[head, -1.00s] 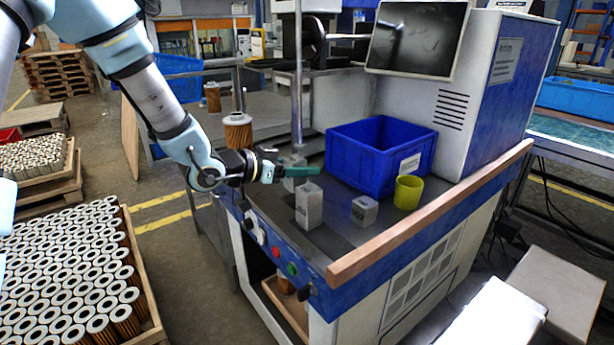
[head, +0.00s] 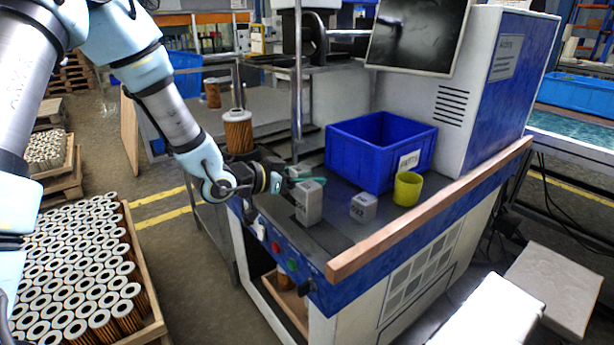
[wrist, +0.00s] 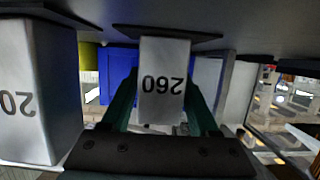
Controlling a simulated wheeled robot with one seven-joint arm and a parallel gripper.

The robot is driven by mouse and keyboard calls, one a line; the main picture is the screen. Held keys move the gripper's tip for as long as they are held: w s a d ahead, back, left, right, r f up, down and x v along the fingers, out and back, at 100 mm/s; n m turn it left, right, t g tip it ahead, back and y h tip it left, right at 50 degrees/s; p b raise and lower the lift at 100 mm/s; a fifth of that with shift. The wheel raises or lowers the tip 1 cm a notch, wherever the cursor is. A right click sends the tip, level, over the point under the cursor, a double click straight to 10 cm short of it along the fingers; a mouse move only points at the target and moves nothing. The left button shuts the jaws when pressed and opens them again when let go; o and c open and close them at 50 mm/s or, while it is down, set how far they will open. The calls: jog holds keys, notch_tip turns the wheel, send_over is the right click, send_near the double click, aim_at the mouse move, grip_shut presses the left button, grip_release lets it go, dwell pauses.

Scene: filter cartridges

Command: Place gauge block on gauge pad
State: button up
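A grey block marked 260 (wrist: 163,85) stands upright between the two teal fingers of my gripper (wrist: 163,100) in the wrist view, which is upside down. The fingers flank it closely, but I cannot tell whether they press on it. In the head view my gripper (head: 300,180) is low over the machine top, and that block is mostly hidden behind it. A taller-looking grey block (head: 309,204) stands just in front; in the wrist view it shows a partly cut-off number (wrist: 25,95). A smaller grey block (head: 363,208) stands to its right. Dark patches lie under the blocks; I cannot make out which is the gauge pad.
A blue bin (head: 370,172) and a yellow cup (head: 407,189) stand to the right. A metal post (head: 297,90) rises behind my gripper. A wooden rail (head: 430,215) edges the machine top. A filter cartridge (head: 237,132) stands behind my wrist.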

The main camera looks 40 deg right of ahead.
jog(key=shift+o, duration=1.3)
jog(key=shift+r, duration=0.1)
jog(key=shift+a+r, duration=0.1)
jog(key=shift+a, duration=0.05)
jog(key=v, duration=1.1)
jog(key=shift+a+r+b, duration=0.15)
jog(key=shift+a+b, duration=0.2)
jog(key=shift+b, duration=0.1)
